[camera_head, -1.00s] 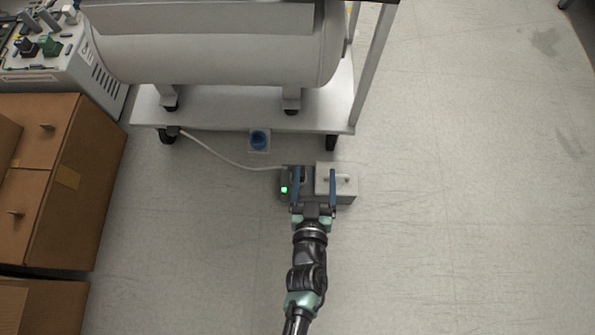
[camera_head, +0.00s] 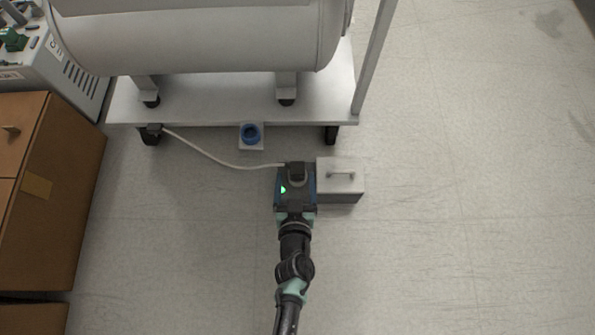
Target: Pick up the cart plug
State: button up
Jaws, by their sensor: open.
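The cart plug (camera_head: 296,172) looks like a small dark block on top of a dark box (camera_head: 285,200) with a green light. A pale cable runs from the plug's end of the box left to the cart's base. My gripper (camera_head: 296,183) is open, seen from above. Its two blue fingers lie along the left and right sides of the dark box top, with the plug between their far ends. I cannot tell whether the fingers touch the plug or how high they are above it.
A grey metal case with a handle (camera_head: 341,181) stands right beside the dark box. The white wheeled cart (camera_head: 215,112) with a large cylinder is behind. Cardboard boxes (camera_head: 60,200) are at left. The floor to the right is clear.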

aim_at(298, 174)
jog(key=x, duration=0.1)
jog(key=b+x, duration=0.2)
jog(key=x, duration=0.1)
jog(key=shift+d, duration=0.25)
jog(key=shift+w, duration=0.3)
grip_shut()
